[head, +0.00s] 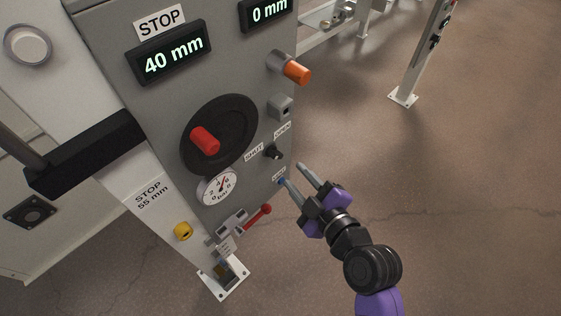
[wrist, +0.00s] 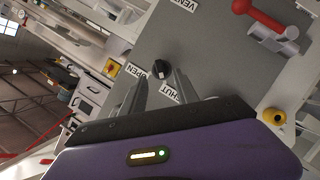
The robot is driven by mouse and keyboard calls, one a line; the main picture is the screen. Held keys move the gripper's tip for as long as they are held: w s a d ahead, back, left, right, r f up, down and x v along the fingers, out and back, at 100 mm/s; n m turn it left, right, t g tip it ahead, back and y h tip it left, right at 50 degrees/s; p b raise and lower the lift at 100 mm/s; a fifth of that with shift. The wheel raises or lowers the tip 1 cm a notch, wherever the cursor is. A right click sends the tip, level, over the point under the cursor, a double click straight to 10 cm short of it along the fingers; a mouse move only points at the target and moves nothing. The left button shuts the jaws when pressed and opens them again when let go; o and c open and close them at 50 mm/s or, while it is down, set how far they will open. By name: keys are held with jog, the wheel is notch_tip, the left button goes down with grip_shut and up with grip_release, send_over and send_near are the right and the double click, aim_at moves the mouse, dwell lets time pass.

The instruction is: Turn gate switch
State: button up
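The gate switch (head: 273,152) is a small black knob on the grey panel, between the SHUT label (head: 254,151) and the OPEN label (head: 283,130). It also shows in the wrist view (wrist: 161,68), just beyond my fingertips. Which way its pointer faces is too small to tell surely. My gripper (head: 292,174) is open and empty, in front of the panel, below and right of the switch in the head view. In the wrist view my gripper (wrist: 160,82) has its two fingers apart, with the switch lined up roughly between their tips and no contact visible.
The panel also carries a black handwheel with a red knob (head: 205,141), a pressure gauge (head: 219,188), a red lever (head: 258,217) and an orange knob (head: 297,72). A yellow knob (head: 183,231) sits lower left.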

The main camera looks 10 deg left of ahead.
aim_at(278, 157)
jog(key=shift+n, duration=0.4)
jog(key=x, duration=0.9)
jog(key=shift+s+a+r, duration=0.15)
jog(key=shift+a+r, duration=0.15)
jog(key=shift+r, duration=0.15)
grip_shut()
